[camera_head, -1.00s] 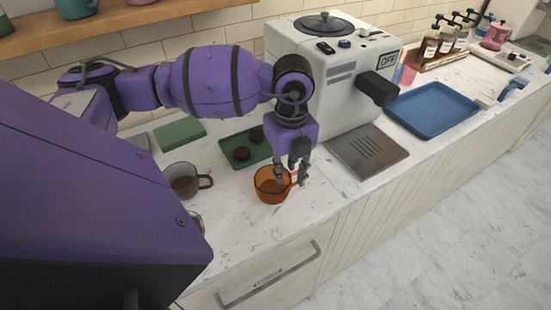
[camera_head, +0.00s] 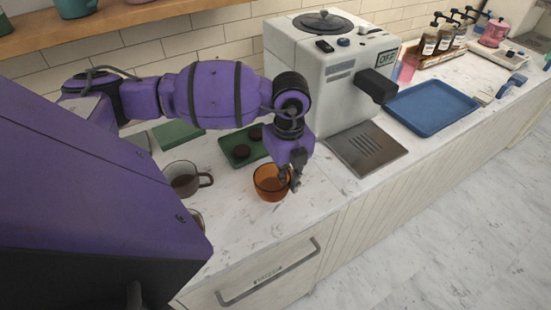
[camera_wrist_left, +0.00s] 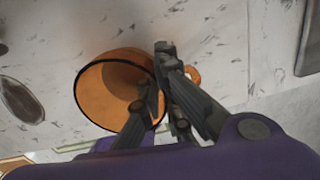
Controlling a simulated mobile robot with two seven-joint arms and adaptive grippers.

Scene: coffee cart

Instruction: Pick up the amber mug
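The amber mug (camera_head: 268,184) is translucent orange and stands upright on the marble counter; its open top faces me. In the left wrist view the mug (camera_wrist_left: 112,92) has its handle (camera_wrist_left: 193,75) on the right, partly behind a finger. My left gripper (camera_head: 294,183) is at the handle side of the mug, pointing down. In the left wrist view its fingers (camera_wrist_left: 158,68) are close together at the rim and handle, and look closed on the mug there. The exact contact is partly hidden. My right gripper does not show.
A grey-brown glass mug (camera_head: 185,180) stands to the left. A green tray (camera_head: 238,160) with dark round pieces lies behind. The white coffee machine (camera_head: 325,75) and its drip tray (camera_head: 366,152) are to the right, with a blue tray (camera_head: 432,108) beyond. The counter's front edge is close.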

